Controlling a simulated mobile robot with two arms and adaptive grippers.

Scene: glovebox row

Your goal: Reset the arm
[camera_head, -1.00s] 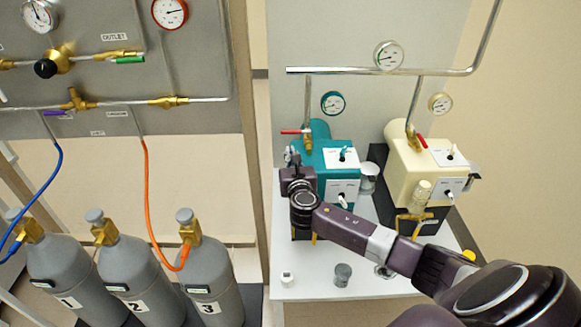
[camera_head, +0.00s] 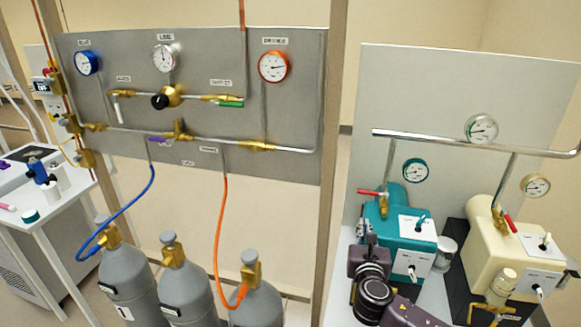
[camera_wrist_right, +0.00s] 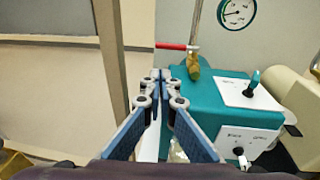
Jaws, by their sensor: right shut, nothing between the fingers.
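My right arm (camera_head: 374,294) comes up from the bottom edge of the head view. My right gripper (camera_head: 371,239) is at its far end, by the left front of the teal box-shaped unit (camera_head: 402,228). In the right wrist view the two blue-grey fingers (camera_wrist_right: 161,76) meet at their tips with nothing between them. The teal unit (camera_wrist_right: 226,100) is just beyond and to the right of them there. I cannot tell whether the fingers touch it. My left gripper is in no view.
A cream unit (camera_head: 497,244) stands right of the teal one. Pipes and gauges rise behind both. A grey gas panel (camera_head: 215,120) and several grey cylinders (camera_head: 187,291) stand left, with blue (camera_head: 152,190) and orange (camera_head: 221,240) hoses. A post (camera_head: 333,180) separates the two areas.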

